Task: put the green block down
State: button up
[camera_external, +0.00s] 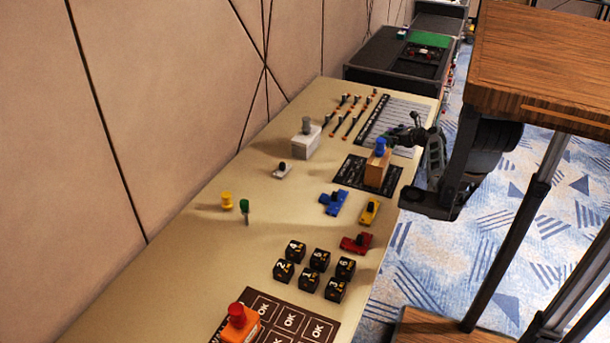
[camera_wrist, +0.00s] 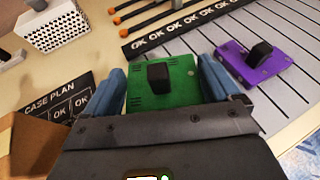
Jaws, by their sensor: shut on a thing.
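In the wrist view a flat green block (camera_wrist: 162,85) with a black knob sits between the two blue fingers of my gripper (camera_wrist: 165,90), which is shut on it. The block overlaps the near edge of a grey striped board (camera_wrist: 215,45) marked OK along one side. I cannot tell whether it touches the surface. In the external view my gripper (camera_external: 402,136) is at the right edge of the table, by the striped board (camera_external: 405,112).
A purple block (camera_wrist: 251,62) with a black knob lies on the striped board, right of my gripper. A wooden block with a blue knob (camera_external: 377,168) stands close on a dark board (camera_external: 350,170). A white perforated box (camera_wrist: 62,24) stands left.

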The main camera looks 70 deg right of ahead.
jog(key=shift+f+b, duration=0.3)
jog(key=shift+f, duration=1.65)
jog(key=shift+f, duration=0.1)
jog(key=o, duration=0.8)
jog(key=shift+s+a, duration=0.1)
jog(key=p+v, duration=0.1)
jog(key=v, duration=1)
jog(key=shift+s+a+r, duration=0.1)
jog(key=shift+s+r, duration=0.15)
jog(key=shift+s, duration=0.05)
